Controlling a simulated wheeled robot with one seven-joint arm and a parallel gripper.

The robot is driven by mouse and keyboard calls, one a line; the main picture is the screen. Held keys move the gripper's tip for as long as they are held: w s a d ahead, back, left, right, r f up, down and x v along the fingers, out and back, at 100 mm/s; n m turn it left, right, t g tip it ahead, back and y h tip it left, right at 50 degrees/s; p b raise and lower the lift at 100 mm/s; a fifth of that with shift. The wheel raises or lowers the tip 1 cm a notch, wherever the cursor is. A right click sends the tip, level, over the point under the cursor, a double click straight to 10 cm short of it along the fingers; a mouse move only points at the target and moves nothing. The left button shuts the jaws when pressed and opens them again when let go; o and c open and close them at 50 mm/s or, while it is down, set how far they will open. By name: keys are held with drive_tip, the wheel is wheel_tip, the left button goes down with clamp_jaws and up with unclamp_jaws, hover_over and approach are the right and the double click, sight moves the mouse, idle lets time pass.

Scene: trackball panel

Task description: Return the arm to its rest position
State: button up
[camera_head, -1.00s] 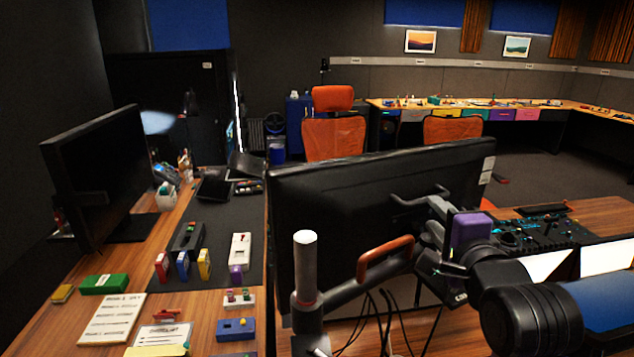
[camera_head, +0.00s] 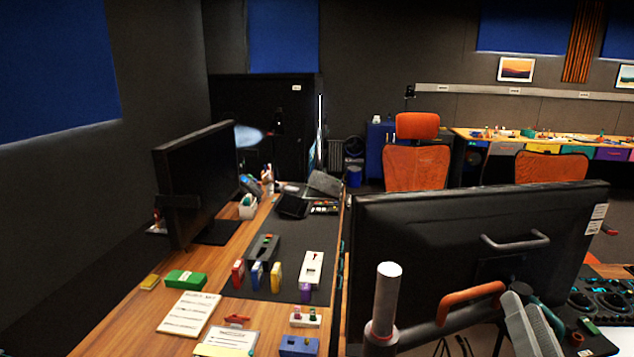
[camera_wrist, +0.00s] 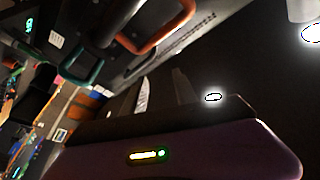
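My gripper shows in the wrist view (camera_wrist: 155,88) as two dark fingers standing apart above its purple body. I see nothing held between them. In the head view, grey parts (camera_head: 530,322) that look like the end of my arm stand at the lower right, in front of the back of a black monitor (camera_head: 450,240). The rest of the arm is cut off or hidden there. The trackball panel (camera_head: 596,295), a dark console with round controls, lies at the right edge, partly cut off.
A grey post (camera_head: 387,295) and an orange handle (camera_head: 470,298) stand close to my arm end. A wooden desk (camera_head: 120,325) on the left carries small coloured boxes, papers and another monitor (camera_head: 200,185). Orange chairs (camera_head: 415,168) stand behind.

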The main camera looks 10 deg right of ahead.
drive_tip(key=s+a+f+n+g+y, duration=0.1)
drive_tip(key=s+a+f+n+y, duration=0.1)
drive_tip(key=s+f, duration=0.4)
drive_tip(key=s+a+f+n+g+y, duration=0.2)
drive_tip(key=s+a+f+n, duration=0.2)
drive_tip(key=s, duration=0.9)
drive_tip(key=s+a+f+n+g+y, duration=0.1)
drive_tip(key=s+a+f+n, duration=0.3)
drive_tip(key=s+a+f, duration=0.4)
drive_tip(key=shift+s+f+g+y, duration=0.4)
drive_tip(key=shift+s+f+y, duration=0.3)
drive_tip(key=shift+f+y, duration=0.15)
